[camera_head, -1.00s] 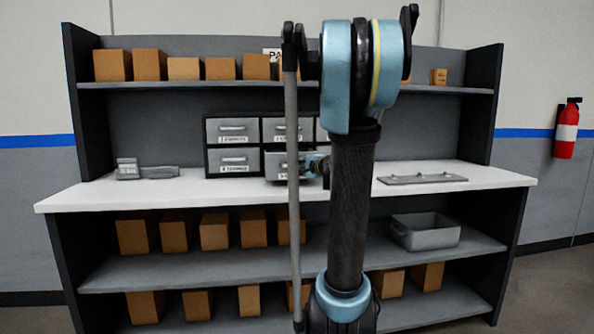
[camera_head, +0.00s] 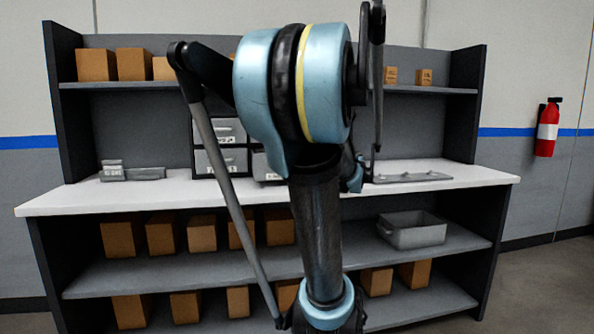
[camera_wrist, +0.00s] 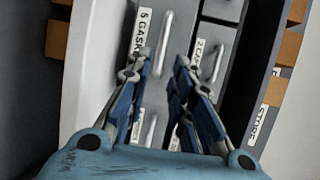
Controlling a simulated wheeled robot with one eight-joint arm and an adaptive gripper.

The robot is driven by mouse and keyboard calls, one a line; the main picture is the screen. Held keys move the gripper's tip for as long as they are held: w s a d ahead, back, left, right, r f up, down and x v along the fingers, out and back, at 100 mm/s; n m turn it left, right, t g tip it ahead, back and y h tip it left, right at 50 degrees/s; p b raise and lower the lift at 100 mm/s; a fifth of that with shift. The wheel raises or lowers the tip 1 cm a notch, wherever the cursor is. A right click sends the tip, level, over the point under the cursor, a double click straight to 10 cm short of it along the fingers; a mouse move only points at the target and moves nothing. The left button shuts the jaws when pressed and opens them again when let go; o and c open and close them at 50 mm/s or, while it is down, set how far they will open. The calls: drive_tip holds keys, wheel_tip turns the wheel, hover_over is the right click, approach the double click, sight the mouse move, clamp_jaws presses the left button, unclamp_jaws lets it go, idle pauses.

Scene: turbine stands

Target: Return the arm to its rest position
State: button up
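My arm stands folded upright in the middle of the head view, its large blue elbow joint in front of the shelving. My gripper (camera_wrist: 163,66) shows in the wrist view with its two blue-padded fingers apart and nothing between them. Beyond the fingers is the grey drawer unit (camera_wrist: 182,38), with white labels and bar handles, seen turned sideways. In the head view the drawer unit (camera_head: 207,162) stands on the white worktop, and my arm hides its right part. Whether a drawer is pulled out is hard to tell.
The shelving's white worktop (camera_head: 80,199) holds a small grey device (camera_head: 130,172) at left and a flat grey plate (camera_head: 412,177) at right. Brown boxes (camera_head: 118,240) line the shelves. A grey bin (camera_head: 412,234) sits below. A fire extinguisher (camera_head: 547,128) hangs at right.

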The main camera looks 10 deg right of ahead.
drive_tip(key=shift+s, duration=0.2)
drive_tip(key=s+a+f+n+g, duration=0.4)
drive_tip(key=s+a+f, duration=0.2)
drive_tip(key=s+f, duration=0.15)
drive_tip(key=s+a+f+n+g, duration=0.45)
drive_tip(key=s+f, duration=0.25)
drive_tip(key=f, duration=0.2)
drive_tip(key=s+d+f+n+g+h, duration=0.2)
drive_tip(key=s+f+n+h, duration=0.1)
drive_tip(key=s+f, duration=0.2)
drive_tip(key=s+d+f+n+g+h, duration=0.2)
drive_tip(key=s+f, duration=0.4)
drive_tip(key=s, duration=0.4)
drive_tip(key=shift+d+n+h, duration=0.45)
drive_tip(key=shift+d+h, duration=0.15)
drive_tip(key=shift+d, duration=0.1)
